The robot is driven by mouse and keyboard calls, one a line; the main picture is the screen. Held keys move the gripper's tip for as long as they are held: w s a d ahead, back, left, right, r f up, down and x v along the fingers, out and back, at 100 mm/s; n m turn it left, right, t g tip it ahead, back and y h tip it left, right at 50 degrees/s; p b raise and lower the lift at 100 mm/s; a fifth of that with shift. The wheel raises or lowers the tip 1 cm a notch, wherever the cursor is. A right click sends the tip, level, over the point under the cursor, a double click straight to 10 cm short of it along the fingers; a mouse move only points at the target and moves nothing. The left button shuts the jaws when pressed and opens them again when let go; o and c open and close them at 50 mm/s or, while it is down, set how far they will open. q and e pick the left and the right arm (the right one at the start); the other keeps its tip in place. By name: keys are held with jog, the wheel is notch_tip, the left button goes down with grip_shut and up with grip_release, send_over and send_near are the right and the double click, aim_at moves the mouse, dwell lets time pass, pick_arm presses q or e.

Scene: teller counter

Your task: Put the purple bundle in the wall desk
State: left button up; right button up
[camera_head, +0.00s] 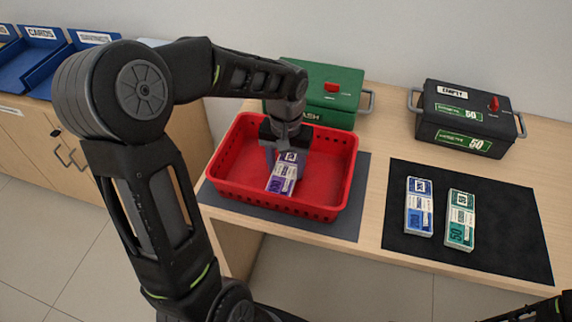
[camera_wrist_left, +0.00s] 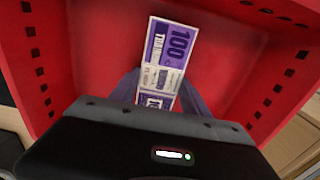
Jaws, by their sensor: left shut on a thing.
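The purple bundle (camera_head: 284,178) is a banded stack of notes inside the red basket (camera_head: 330,207). My left gripper (camera_head: 287,156) reaches down into the basket and is shut on the bundle. In the left wrist view the purple bundle (camera_wrist_left: 168,50) shows a 100 mark and a white band, with its near end between the fingers. I cannot tell whether it touches the basket floor. The wall desk is not clearly identifiable; a wooden cabinet (camera_head: 40,150) with blue trays (camera_head: 40,55) stands along the wall at left. Only a dark piece of my right arm shows at lower right; its gripper is not visible.
A green cash box (camera_head: 320,90) stands behind the basket. A black box (camera_head: 465,118) stands at back right. A blue bundle (camera_head: 419,207) and a teal bundle (camera_head: 460,220) lie on the black mat (camera_head: 510,230). The basket sits on a grey mat (camera_head: 345,228).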

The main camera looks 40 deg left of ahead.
aim_at(286, 170)
pick_arm(q)
jog(key=shift+f, duration=0.15)
jog(key=o, duration=1.4)
jog(key=shift+o, duration=0.2)
notch_tip(286, 170, up, 12)
jog(key=p, duration=0.1)
